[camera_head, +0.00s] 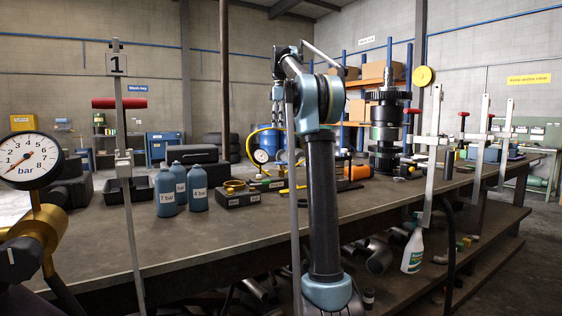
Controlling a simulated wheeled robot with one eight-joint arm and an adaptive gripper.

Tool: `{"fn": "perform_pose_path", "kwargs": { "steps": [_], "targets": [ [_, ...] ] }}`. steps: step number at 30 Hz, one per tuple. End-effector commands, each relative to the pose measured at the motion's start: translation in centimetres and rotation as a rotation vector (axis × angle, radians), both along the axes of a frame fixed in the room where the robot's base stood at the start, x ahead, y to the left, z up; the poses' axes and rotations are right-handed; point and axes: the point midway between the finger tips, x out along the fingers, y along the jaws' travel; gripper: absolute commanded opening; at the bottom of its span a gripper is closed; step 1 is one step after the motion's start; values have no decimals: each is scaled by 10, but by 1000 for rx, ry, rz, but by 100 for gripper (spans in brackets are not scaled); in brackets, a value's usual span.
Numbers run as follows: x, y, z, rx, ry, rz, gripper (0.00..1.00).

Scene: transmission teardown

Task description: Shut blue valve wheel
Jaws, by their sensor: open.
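I cannot clearly make out a blue valve wheel in the head view. A small white dial gauge (260,156) with a yellow hose (250,141) stands behind the bench, left of my arm. Bluish parts beside it are small and partly hidden by my arm, and I cannot tell if a wheel is among them. My arm rises through the middle of the picture. My gripper (276,121) appears small at its far end, pointing down, open and with nothing seen in it. It shows above the bench and the gauge; its distance from them is unclear.
A long workbench (100,247) crosses the view. On it are blue bottles (166,192), a black box (238,197), a dark gear stack (386,130) and upright clamps with red handles (119,103). A large bar gauge (30,160) stands close at left. The bench's front left is clear.

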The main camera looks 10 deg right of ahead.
Motion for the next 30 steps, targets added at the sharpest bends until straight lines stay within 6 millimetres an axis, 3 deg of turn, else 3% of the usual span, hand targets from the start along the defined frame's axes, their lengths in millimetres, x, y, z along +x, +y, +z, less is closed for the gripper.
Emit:
{"fn": "perform_pose_path", "kwargs": {
  "steps": [21,30],
  "targets": [
    [0,-4,-111,0,0,-5,73],
    [-1,-4,-143,0,0,-5,73]
  ]
}}
